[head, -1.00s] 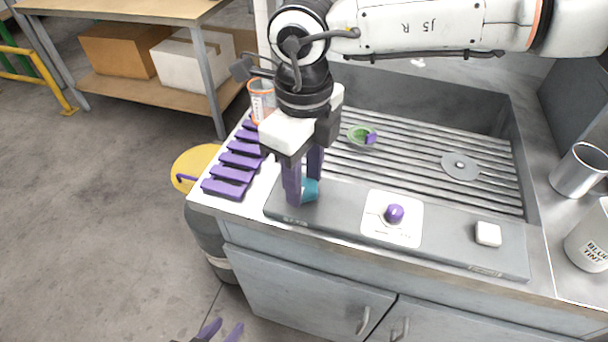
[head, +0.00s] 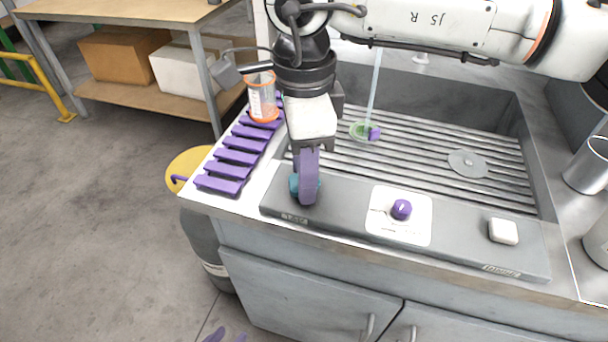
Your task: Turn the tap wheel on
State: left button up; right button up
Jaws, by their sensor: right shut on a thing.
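The teal tap wheel (head: 294,186) sits at the left end of the grey front panel (head: 345,217) of the sink. My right gripper (head: 307,188) points down at it and is shut on it, with its purple fingers hiding most of the wheel. A thin stream of water (head: 375,85) falls into the sink (head: 480,130), down to a green dish with a purple part (head: 362,131). My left gripper (head: 227,337) shows only its purple fingertips at the bottom edge; they stand apart with nothing seen between them.
A purple slatted rack (head: 228,170) and an orange-rimmed beaker (head: 262,100) stand left of the sink. A purple knob (head: 401,209) and a white button (head: 503,231) are on the panel. A metal cup (head: 588,166) stands at the right.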

jog(key=n+b, duration=0.1)
jog(key=n, duration=0.3)
jog(key=shift+n, duration=0.3)
jog(key=shift+r+n+b, duration=0.1)
jog(key=shift+n+b, duration=0.4)
jog(key=shift+n, duration=2)
jog(key=o, duration=1.1)
jog(key=shift+c, duration=0.2)
notch_tip(320, 180, up, 10)
jog(key=shift+r, duration=0.15)
